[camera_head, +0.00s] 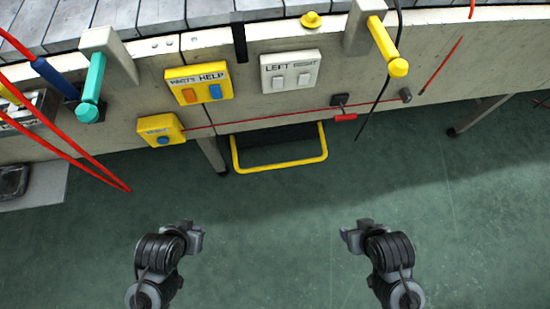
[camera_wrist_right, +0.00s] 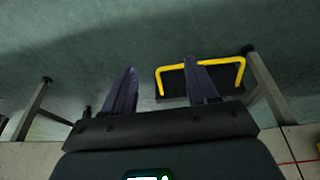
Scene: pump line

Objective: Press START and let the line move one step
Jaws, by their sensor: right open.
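A small yellow box (camera_head: 160,129) with one blue button hangs on the line's front, left of centre; its label is too small to read. A larger yellow box (camera_head: 198,83) marked PARTS HELP has an orange and a blue button. A pale grey box (camera_head: 290,72) marked LEFT and RIGHT has two white buttons. I cannot make out the word START. My left gripper (camera_head: 192,236) is over the floor, below and apart from the boxes; its fingers are not clear. My right gripper (camera_head: 353,236) is likewise clear of the line; its fingers stand apart, empty, in the right wrist view (camera_wrist_right: 157,72).
The conveyor (camera_head: 190,12) runs along the top. A red cord (camera_head: 255,118) crosses its front panel. A yellow-railed step (camera_head: 281,166) stands below. Red cables (camera_head: 75,158) hang at left. Teal (camera_head: 92,85) and yellow (camera_head: 385,45) handles stick out. The green floor in front is free.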

